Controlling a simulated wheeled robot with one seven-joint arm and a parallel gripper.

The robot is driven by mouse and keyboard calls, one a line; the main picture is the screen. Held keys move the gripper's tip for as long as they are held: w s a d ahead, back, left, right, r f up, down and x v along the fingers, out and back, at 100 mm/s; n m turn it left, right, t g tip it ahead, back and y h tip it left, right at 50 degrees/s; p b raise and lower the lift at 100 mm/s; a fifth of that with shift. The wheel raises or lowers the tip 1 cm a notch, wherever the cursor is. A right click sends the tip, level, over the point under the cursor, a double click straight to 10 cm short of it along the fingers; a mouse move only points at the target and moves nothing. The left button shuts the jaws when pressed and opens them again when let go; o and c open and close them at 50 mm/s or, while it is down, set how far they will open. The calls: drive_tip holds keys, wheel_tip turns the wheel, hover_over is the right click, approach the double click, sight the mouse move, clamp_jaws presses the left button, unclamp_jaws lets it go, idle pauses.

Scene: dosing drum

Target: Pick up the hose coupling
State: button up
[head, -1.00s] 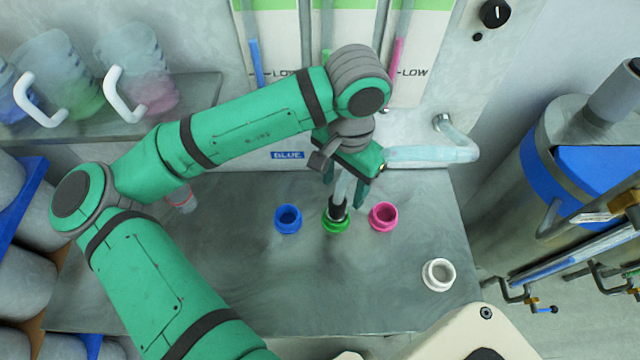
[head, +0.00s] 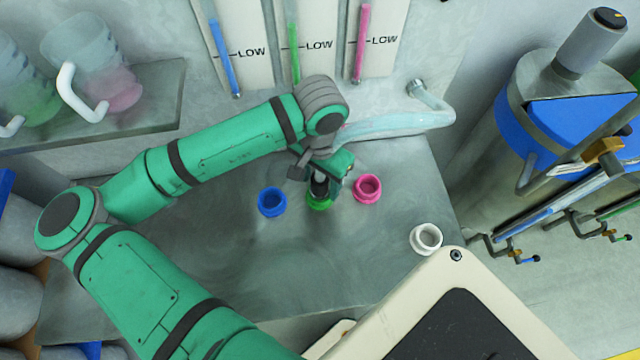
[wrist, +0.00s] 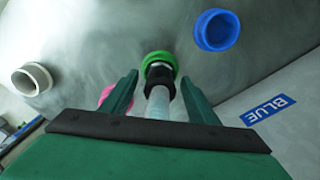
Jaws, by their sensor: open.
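The hose coupling (head: 319,187) is a black collar on the end of a clear hose (wrist: 160,105). It stands at the green ring port (head: 318,204) on the grey counter, and it also shows in the wrist view (wrist: 160,75). My gripper (head: 328,180) is above the green port, close to the coupling. In the wrist view its two green fingers (wrist: 159,78) are open, one on each side of the hose and coupling, with gaps on both sides. Part of the hose is hidden behind my gripper in the head view.
A blue port (head: 272,202), a pink port (head: 367,188) and a white port (head: 426,238) stand on the counter (head: 250,265). A clear pipe (head: 400,122) runs behind my wrist. A steel drum (head: 490,130) stands at the right. The counter's front is clear.

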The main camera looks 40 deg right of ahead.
drive_tip(key=shift+f, duration=0.3)
clamp_jaws()
drive_tip(key=shift+r, duration=0.1)
